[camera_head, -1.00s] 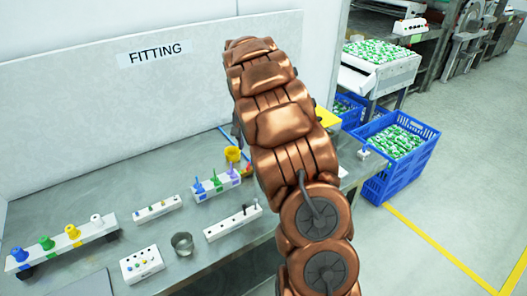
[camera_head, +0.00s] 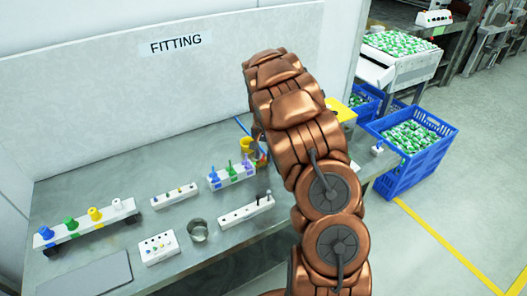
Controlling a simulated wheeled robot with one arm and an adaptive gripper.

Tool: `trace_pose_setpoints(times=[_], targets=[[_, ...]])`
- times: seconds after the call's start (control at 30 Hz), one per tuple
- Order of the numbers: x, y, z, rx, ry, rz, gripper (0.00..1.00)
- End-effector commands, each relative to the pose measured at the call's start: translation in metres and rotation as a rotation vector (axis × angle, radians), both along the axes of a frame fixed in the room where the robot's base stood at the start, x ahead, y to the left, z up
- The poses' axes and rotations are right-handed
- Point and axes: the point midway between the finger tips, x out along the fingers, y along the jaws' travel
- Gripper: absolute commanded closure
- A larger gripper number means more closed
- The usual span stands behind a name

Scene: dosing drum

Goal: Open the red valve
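I see no red valve that I can make out in the head view. My copper-coloured arm rises through the middle of the picture and covers part of the bench behind it. A small dark part at the arm's left edge, close to a yellow cup (camera_head: 249,152), may be the end of my gripper. Its fingers cannot be made out, so I cannot tell whether they are open or shut.
The grey bench (camera_head: 110,187) carries a white rack of coloured knobs (camera_head: 88,222), a metal cup (camera_head: 198,230), a white block with pegs (camera_head: 246,211) and a white box (camera_head: 159,248). A blue crate (camera_head: 398,175) stands right of the bench. The floor beyond it is clear.

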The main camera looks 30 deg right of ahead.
Motion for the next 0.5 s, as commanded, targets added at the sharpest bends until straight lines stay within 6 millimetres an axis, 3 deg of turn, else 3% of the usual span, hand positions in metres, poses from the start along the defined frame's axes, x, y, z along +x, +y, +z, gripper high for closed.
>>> trace_pose_setpoints(times=[0.13,0.43,0.5], targets=[[0.0001,-0.0002,0.0001,0.0,-0.001,0.0,0.69],[0.0002,-0.0002,0.0003,0.0,-0.001,-0.001,0.99],[0.0002,-0.0002,0.0003,0.0,-0.001,-0.001,1.0]])
